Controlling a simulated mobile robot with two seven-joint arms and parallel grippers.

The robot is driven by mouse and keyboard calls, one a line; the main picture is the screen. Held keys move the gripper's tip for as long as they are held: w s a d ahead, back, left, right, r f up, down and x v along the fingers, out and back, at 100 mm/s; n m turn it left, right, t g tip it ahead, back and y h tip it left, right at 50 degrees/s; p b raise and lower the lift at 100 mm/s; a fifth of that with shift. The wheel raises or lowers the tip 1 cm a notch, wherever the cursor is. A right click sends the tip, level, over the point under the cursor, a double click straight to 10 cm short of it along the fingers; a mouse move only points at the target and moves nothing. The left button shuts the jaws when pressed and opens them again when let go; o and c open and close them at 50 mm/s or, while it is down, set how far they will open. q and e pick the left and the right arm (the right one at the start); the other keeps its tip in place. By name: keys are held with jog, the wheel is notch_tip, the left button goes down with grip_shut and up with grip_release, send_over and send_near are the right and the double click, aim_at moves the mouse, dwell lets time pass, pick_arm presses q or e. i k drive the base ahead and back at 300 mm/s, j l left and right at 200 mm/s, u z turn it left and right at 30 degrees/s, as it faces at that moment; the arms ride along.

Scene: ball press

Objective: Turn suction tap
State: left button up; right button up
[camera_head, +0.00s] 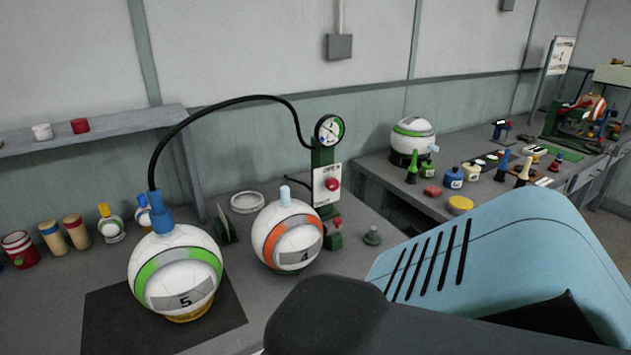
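A red round knob (333,184) sits on a white panel (326,186) on a green post (323,158); the panel's small lettering looks like "OPEN". I take this knob for the suction tap, though I cannot be sure. A round dial gauge (329,130) tops the post. A black hose (225,101) arches from beside the gauge down to a blue fitting (162,211) on a white and green ball (175,270) marked 5. Large light-blue and black parts of my arm fill the lower right. Neither gripper's fingers are visible.
An orange and white ball (287,237) marked 4 stands just left of the post. A second red part (336,225) is low on the post. A white ring (248,202) lies behind. A dark mat (105,320) lies under ball 5. A second bench (400,184) with several small items is at right.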

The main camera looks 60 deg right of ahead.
aim_at(333, 183)
jog(key=l+z, duration=0.1)
jog(key=z, duration=1.9)
